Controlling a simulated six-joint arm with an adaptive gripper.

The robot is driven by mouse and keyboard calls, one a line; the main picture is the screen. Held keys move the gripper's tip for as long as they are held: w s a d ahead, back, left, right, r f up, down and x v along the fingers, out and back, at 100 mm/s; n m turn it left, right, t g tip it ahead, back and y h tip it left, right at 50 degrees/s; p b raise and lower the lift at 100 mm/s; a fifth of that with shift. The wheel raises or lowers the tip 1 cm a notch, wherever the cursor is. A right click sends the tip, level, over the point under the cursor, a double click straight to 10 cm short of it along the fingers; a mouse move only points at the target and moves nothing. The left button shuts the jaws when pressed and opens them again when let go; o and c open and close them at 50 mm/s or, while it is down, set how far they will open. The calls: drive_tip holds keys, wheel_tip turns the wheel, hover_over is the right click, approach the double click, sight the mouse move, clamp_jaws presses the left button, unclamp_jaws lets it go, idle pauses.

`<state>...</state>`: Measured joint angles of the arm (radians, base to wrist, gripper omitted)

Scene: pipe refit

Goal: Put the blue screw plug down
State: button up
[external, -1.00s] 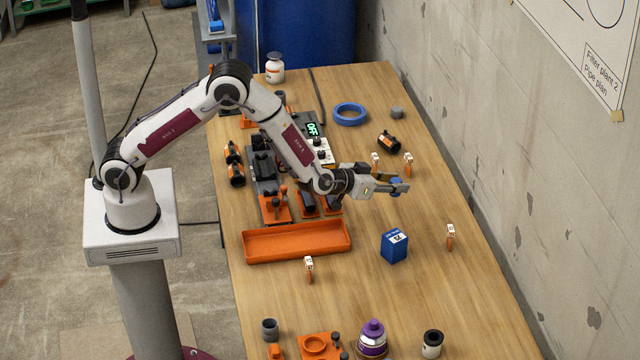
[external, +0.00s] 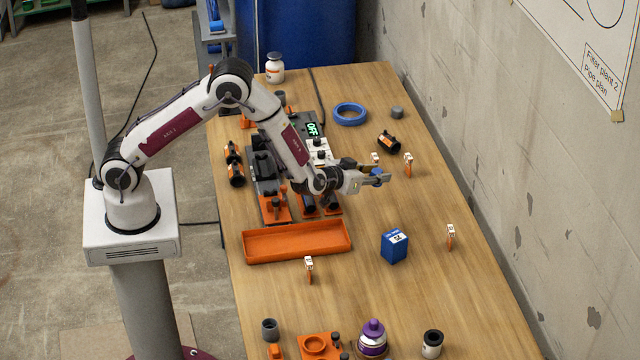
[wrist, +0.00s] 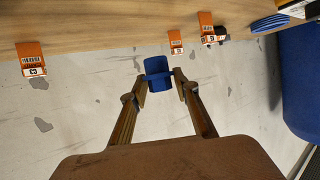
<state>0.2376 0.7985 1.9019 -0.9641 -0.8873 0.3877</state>
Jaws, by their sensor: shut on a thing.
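The blue screw plug (wrist: 158,72) is between my gripper's fingertips (wrist: 160,88) in the wrist view, with its blue head beyond the fingers. In the external view my gripper (external: 381,175) points right and is shut on the plug (external: 377,172), which shows only as a small blue patch. The gripper is held above the table (external: 400,300), in the air to the right of the fixture. How far the plug is above the wood I cannot tell.
An orange tray (external: 297,241) lies at the table's left side, with a blue box (external: 394,246) to its right. Orange tags (external: 408,164) stand near the gripper, and one (external: 450,236) nearer the wall. A blue ring (external: 349,114) lies farther back. Bare wood surrounds the box.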

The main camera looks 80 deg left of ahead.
hover_over(374, 210)
drive_tip(key=shift+d+f, duration=0.1)
drive_tip(key=shift+f, duration=2.6)
drive_tip(key=shift+f, duration=1.85)
drive_tip(key=shift+f, duration=0.2)
drive_tip(key=o, duration=0.9)
drive_tip(key=shift+r, duration=0.2)
drive_tip(key=shift+v, duration=6.05)
